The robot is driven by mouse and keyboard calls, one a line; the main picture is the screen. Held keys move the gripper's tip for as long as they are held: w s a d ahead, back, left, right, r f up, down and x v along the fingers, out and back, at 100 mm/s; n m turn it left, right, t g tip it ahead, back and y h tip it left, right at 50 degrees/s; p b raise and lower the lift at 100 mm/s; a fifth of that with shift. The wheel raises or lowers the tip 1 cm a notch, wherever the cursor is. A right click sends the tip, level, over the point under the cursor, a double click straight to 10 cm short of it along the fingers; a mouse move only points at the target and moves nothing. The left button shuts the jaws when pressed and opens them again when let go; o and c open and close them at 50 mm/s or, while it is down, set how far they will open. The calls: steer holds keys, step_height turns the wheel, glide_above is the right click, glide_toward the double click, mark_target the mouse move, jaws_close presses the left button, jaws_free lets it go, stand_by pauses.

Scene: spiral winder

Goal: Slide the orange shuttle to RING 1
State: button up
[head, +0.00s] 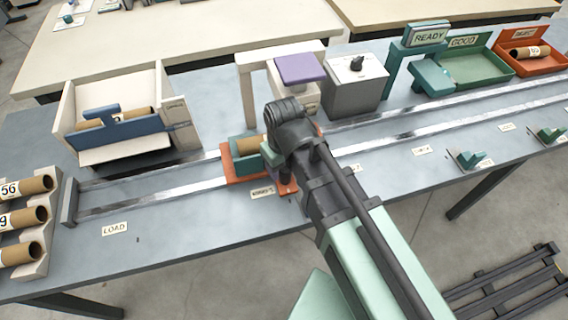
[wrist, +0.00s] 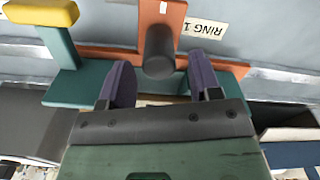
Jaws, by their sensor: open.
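The orange shuttle (head: 232,168) sits on the rails left of centre in the head view, with a teal cradle and a cardboard tube (head: 246,146) on it. My arm covers its right part. In the wrist view the shuttle's orange plate (wrist: 110,55) carries an upright dark round knob (wrist: 158,52). My gripper (wrist: 161,75) is open, with a purple finger on either side of the knob. Gaps show between fingers and knob. A label reading RING 1 (wrist: 206,28) lies beside the orange plate. In the head view a label (head: 263,192), too small to read, lies at the shuttle's front.
The rails (head: 390,133) run from an end stop (head: 69,201) at left to the far right. A LOAD label (head: 115,229) lies at left, near a tube rack (head: 40,250). A grey box (head: 355,92) and a teal READY stand (head: 400,60) stand behind the rails.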

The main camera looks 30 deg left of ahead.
step_height(320, 180, up, 8)
steer(key=p, duration=0.6)
steer(key=shift+f, duration=0.2)
steer(key=w+d+m, duration=0.3)
steer(key=d+m, duration=0.1)
steer(key=d, duration=0.9)
steer(key=w+d+m, duration=0.4)
steer(key=d, duration=0.9)
steer(key=w+d+m, duration=0.4)
steer(key=d, duration=0.9)
steer(key=shift+w+d+m, duration=0.25)
steer(key=shift+m, duration=0.15)
